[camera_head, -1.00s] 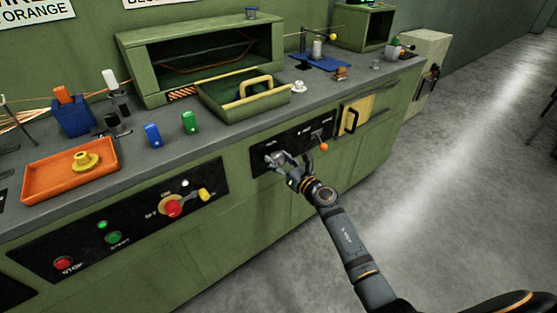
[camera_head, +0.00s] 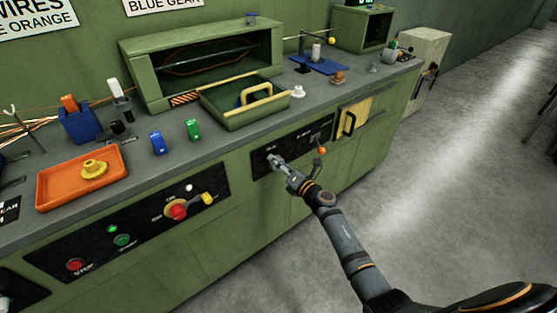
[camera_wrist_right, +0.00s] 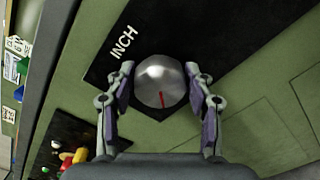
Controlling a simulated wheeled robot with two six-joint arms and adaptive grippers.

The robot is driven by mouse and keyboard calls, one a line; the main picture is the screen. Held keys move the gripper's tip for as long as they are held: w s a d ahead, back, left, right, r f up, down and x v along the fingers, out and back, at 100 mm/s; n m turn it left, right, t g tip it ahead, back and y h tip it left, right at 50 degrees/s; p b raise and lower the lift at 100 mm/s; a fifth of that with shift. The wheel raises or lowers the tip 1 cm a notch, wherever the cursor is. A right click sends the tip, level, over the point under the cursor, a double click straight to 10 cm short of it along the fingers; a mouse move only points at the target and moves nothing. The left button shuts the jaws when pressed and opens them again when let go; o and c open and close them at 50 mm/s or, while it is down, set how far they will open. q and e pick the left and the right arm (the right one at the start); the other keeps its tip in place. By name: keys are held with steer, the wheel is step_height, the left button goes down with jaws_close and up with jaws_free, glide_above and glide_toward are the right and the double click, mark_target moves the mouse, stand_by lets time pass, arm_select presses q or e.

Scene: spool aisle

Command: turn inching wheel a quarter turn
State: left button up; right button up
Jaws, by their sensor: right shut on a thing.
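The inching wheel (camera_wrist_right: 160,82) is a silver, rounded knob with a red mark, on a black panel lettered INCH. In the right wrist view the red mark points down, slightly right. My right gripper (camera_wrist_right: 162,90) has one finger on each side of the wheel and is shut on it. In the head view my right gripper (camera_head: 279,164) is at the black panel (camera_head: 262,168) on the green cabinet front, and it mostly hides the wheel. My left gripper is not in view.
Right of the wheel are an orange-tipped lever (camera_head: 321,151) and a yellow door (camera_head: 354,116). Left is a panel with a red-and-yellow switch (camera_head: 178,209) and a green button (camera_head: 123,240). A green tray (camera_head: 240,118) and an orange tray (camera_head: 55,196) are on the bench.

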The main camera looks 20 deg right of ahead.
steer(key=m+p, duration=0.2)
steer(key=m, duration=0.1)
steer(key=shift+m, duration=0.9)
steer(key=m+p, duration=0.2)
steer(key=m, duration=0.1)
arm_select(q)
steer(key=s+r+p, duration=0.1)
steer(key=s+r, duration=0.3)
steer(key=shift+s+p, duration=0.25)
steer(key=shift+p, duration=0.05)
arm_select(e)
steer(key=shift+f+m, duration=0.25)
steer(key=shift+m, duration=1.45)
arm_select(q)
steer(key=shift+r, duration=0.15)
arm_select(e)
steer(key=o, duration=1.2)
